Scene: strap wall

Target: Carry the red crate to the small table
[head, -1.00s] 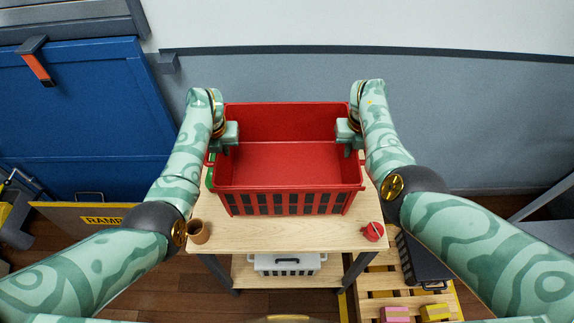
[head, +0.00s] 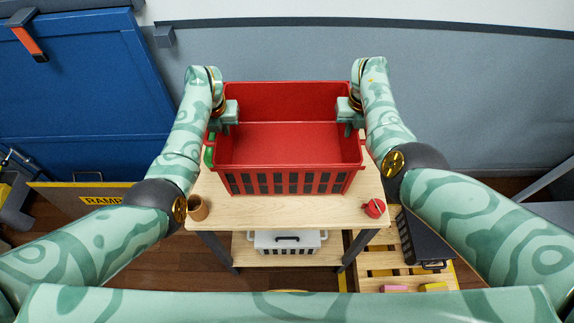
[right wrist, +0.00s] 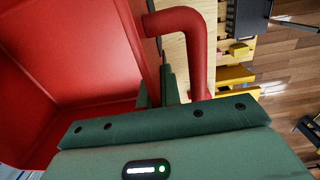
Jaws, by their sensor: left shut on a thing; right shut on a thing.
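The red crate (head: 290,143) is open and looks empty, upright over the light wooden top of a small table (head: 285,212). I cannot tell whether its base touches the top. My left gripper (head: 224,124) is shut on the crate's left side, and my right gripper (head: 351,118) is shut on its right side. In the right wrist view the crate's wall (right wrist: 85,60) and a red bar handle (right wrist: 198,55) show beside the dark green gripper body. The fingertips are mostly hidden. A green piece (head: 209,156) shows at the crate's left side.
A brown cup (head: 198,208) stands at the table's front left, and a small red object (head: 374,208) at its front right. A pallet with a dark case (head: 425,240) lies right. A wall stands behind.

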